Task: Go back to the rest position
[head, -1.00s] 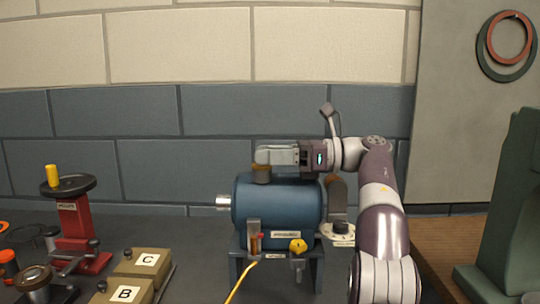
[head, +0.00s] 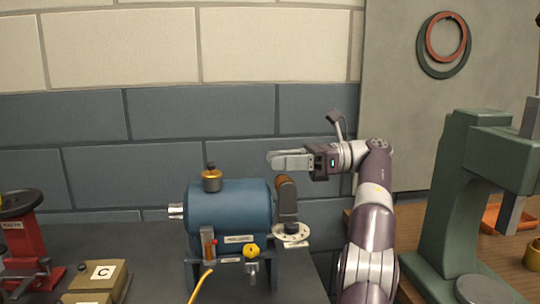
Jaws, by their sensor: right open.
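My right gripper (head: 272,161) is open and empty. It hangs in the air above and to the right of the blue motor-like casing (head: 230,208), apart from it, with its fingers pointing left. The casing has a brass cap (head: 211,179) with a dark knob on its top, a shaft stub at its left end and a yellow knob (head: 251,250) at its front. A dark bent part with a brown top (head: 286,200) stands at the casing's right end, above a pale round dial (head: 290,234). My left gripper is not in view.
A green press (head: 452,200) stands on the wooden bench at the right, with an orange tray (head: 508,218) behind it. The air above the casing's left side is clear.

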